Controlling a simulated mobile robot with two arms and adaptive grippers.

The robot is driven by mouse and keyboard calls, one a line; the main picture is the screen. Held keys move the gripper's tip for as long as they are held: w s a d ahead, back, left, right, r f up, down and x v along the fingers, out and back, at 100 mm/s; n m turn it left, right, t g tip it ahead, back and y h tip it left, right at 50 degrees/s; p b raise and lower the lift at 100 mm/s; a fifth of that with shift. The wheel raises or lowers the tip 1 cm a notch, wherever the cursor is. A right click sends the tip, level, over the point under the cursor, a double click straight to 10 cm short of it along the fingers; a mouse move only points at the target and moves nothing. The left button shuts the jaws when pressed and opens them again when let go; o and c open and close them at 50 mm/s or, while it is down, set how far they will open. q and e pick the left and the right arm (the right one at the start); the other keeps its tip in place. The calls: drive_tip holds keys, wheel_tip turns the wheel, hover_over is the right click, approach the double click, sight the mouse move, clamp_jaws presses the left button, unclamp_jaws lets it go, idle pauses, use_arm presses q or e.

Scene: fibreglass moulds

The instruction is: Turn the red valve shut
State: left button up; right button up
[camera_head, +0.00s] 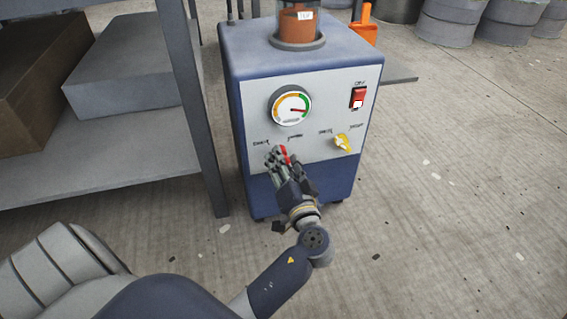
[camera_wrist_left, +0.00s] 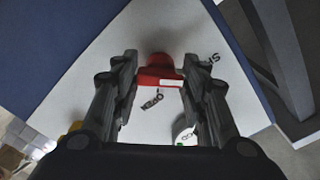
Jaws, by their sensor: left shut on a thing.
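The red valve (camera_head: 284,154) is on the lower left of the white front panel of a blue machine. In the left wrist view the red valve (camera_wrist_left: 160,72) is between the fingers, with a white mark on its handle. My left gripper (camera_head: 277,157) reaches up to the panel and is shut on the valve; its fingers (camera_wrist_left: 160,88) stand on either side of the handle. The gripper hides part of the valve and its labels in the head view. My right gripper is in neither view.
The panel has a round gauge (camera_head: 290,105), a red switch (camera_head: 358,97) and a yellow valve (camera_head: 343,142). A grey shelf (camera_head: 110,150) with boxes stands close on the left. Drums (camera_head: 450,22) stand at the back right.

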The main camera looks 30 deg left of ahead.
use_arm(q)
drive_tip(key=o, duration=1.1)
drive_tip(key=v, duration=1.2)
